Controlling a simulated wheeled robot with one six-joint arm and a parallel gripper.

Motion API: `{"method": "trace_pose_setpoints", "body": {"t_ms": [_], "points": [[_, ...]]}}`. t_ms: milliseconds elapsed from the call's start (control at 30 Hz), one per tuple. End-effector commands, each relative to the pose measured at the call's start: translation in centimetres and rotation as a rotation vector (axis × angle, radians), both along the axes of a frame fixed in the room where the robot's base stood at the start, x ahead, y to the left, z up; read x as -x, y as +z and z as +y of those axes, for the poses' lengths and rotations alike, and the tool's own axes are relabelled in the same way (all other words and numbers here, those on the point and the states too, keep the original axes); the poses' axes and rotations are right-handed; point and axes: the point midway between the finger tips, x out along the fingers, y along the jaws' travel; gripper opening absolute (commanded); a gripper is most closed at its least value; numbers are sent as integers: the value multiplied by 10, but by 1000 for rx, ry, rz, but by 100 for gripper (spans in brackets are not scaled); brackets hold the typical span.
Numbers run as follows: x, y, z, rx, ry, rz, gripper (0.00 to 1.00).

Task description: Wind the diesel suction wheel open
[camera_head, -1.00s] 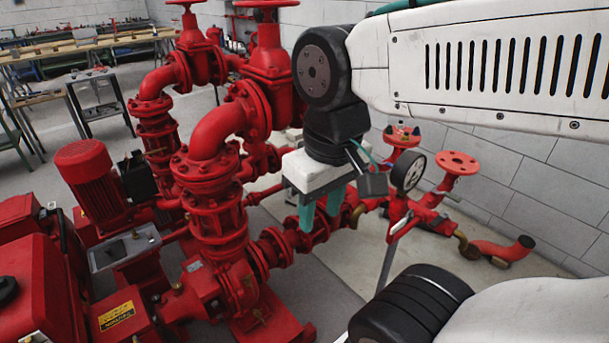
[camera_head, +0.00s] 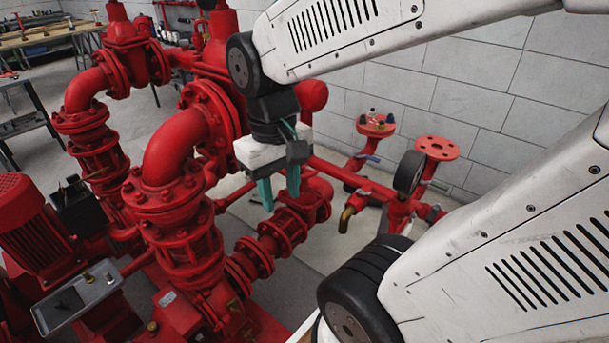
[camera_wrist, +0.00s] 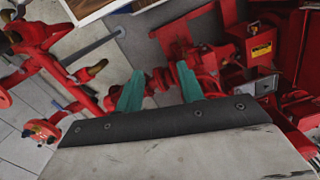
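No handwheel that I can identify as the diesel suction wheel shows in either current view. Two tall red valve bodies rise at the upper left of the head view, a left one (camera_head: 128,45) and a nearer one (camera_head: 222,38). Their tops run out of the picture or are hidden by my arm. My gripper (camera_head: 279,192) points down beside the big red pipe elbow (camera_head: 175,145). Its two teal fingers stand apart with nothing held between them. In the wrist view my gripper (camera_wrist: 158,88) is also spread, over red flanged pipework (camera_wrist: 160,78).
Below the gripper runs a flanged red pipe (camera_head: 285,235). To the right stand a round gauge (camera_head: 409,172) and a red flange outlet (camera_head: 437,148), near the grey block wall (camera_head: 480,90). A red motor (camera_head: 35,230) and grey control box (camera_head: 78,298) are at lower left.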

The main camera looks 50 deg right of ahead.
Motion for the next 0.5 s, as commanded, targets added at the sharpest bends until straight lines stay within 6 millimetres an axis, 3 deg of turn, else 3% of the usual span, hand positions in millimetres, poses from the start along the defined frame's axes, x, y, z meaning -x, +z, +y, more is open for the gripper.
{"method": "trace_pose_setpoints", "body": {"t_ms": [267, 500], "points": [[-57, -61, -43, -11, -195, 77, 38], [-109, -131, -90, 0, -399, 37, 38]]}}
